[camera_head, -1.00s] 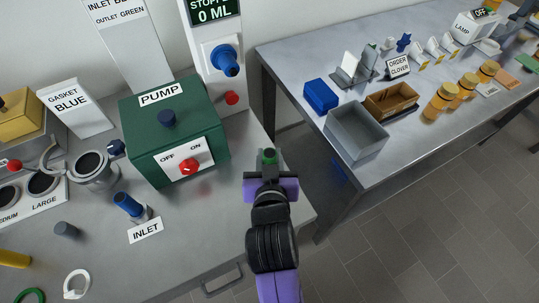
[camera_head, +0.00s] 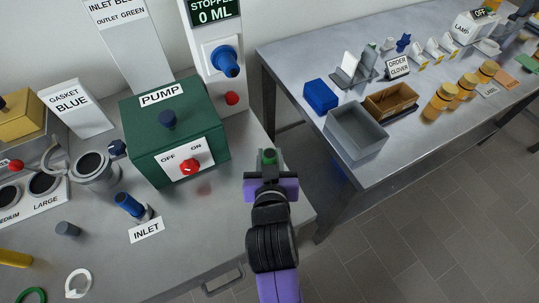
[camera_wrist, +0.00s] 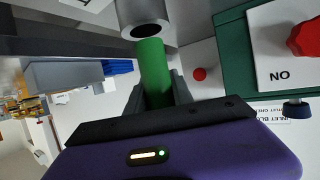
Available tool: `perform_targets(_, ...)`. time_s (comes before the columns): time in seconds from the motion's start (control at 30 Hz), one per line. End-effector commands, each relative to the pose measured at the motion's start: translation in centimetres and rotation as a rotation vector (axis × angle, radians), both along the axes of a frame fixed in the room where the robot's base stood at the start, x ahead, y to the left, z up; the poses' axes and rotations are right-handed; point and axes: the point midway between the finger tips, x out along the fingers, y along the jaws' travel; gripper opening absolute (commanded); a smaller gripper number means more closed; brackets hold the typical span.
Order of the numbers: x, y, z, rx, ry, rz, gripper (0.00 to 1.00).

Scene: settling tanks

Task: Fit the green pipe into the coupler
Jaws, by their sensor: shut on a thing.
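My gripper (camera_head: 269,172) is shut on the green pipe (camera_wrist: 154,72). The pipe is upright in the wrist view, between the two dark fingers. In the head view only its green tip (camera_head: 269,156) shows above the fingers. A grey round coupler (camera_wrist: 138,10) with a dark open mouth is at the top of the wrist view. The pipe's far end overlaps the lower rim of that mouth in the picture. I cannot tell whether it touches or is inside. I cannot make out this coupler in the head view.
The green pump box (camera_head: 175,141) with a red knob stands left of my gripper. A blue pipe (camera_head: 129,204) stands behind the INLET label. A blue fitting (camera_head: 228,64) juts from the white column. Right, across a gap, a grey bin (camera_head: 357,132) sits on another table.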

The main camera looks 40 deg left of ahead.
Motion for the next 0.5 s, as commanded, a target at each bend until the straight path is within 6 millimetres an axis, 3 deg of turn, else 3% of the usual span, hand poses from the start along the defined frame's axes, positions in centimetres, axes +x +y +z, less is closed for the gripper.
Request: perform_targets(0.5,0.00,0.01,-0.69,0.000,0.000,0.000,0.00)
